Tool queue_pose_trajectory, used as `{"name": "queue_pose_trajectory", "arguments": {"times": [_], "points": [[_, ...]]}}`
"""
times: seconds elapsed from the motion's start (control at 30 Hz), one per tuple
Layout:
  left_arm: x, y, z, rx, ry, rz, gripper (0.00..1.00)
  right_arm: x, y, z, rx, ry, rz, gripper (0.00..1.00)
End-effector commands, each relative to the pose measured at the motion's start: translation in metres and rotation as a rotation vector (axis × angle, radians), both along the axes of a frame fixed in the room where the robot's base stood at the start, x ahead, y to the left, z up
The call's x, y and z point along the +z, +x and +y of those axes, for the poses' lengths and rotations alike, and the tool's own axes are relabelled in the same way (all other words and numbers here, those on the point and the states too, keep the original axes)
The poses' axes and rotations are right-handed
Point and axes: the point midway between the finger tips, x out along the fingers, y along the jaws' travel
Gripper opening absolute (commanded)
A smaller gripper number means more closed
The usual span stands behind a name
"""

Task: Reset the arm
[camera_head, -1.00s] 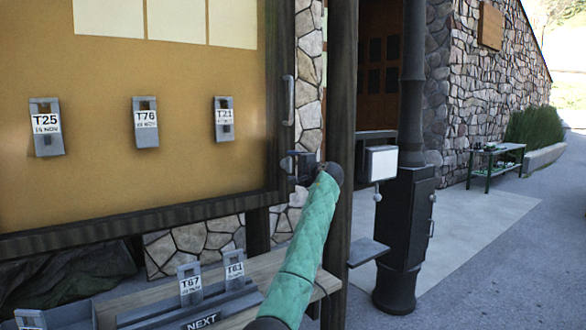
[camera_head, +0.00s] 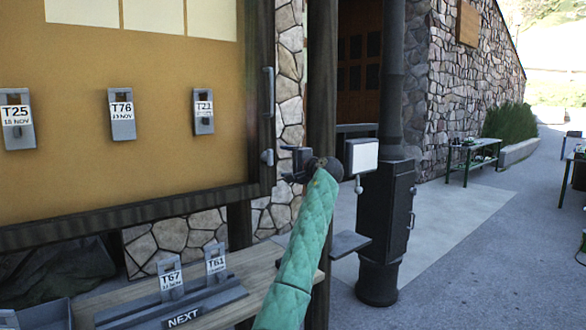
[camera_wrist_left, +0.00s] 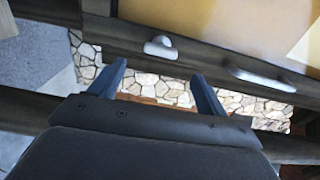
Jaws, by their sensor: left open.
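My left arm, in a green quilted sleeve, rises from the bottom of the head view. Its gripper (camera_head: 297,164) is beside the lower right corner of the wooden board frame, near a small metal knob (camera_head: 267,157). In the left wrist view the two fingers (camera_wrist_left: 160,88) are apart with nothing between them. The knob (camera_wrist_left: 160,47) and a long handle (camera_wrist_left: 265,78) on the frame lie beyond the fingertips. My right gripper is not in view.
The yellow board (camera_head: 120,70) carries tags T25 (camera_head: 17,118), T76 (camera_head: 121,114) and a third (camera_head: 203,111). Below, a bench holds a NEXT rack (camera_head: 180,300) with T67 (camera_head: 170,278) and T61 (camera_head: 215,262). A wooden post and black stove-like cabinet (camera_head: 385,230) stand right.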

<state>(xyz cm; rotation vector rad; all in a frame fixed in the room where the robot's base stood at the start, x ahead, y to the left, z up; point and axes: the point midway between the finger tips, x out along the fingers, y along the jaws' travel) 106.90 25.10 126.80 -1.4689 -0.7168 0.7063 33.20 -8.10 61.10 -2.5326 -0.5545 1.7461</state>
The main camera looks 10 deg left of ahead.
Motion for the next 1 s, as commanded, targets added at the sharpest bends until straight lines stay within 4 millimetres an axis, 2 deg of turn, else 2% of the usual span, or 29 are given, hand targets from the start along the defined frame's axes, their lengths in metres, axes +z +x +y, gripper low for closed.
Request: {"name": "queue_pose_trajectory", "arguments": {"times": [0.23,0.33,0.43,0.67,0.9,1.0], "points": [[-0.004,-0.002,0.001,0.012,-0.081,-0.075,0.76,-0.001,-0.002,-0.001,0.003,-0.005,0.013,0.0],[-0.012,0.0,0.0,0.007,-0.173,-0.116,0.76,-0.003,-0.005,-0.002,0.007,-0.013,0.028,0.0],[-0.011,-0.005,-0.004,-0.01,-0.284,-0.171,0.76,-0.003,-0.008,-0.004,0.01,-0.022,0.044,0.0],[0.013,-0.027,-0.017,-0.071,-0.522,-0.302,0.76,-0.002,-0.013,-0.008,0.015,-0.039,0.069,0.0],[0.054,-0.065,-0.034,-0.168,-0.762,-0.436,0.76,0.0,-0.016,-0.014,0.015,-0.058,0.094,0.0],[0.062,-0.082,-0.042,-0.213,-0.858,-0.473,0.76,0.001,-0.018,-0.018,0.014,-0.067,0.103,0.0]]}}
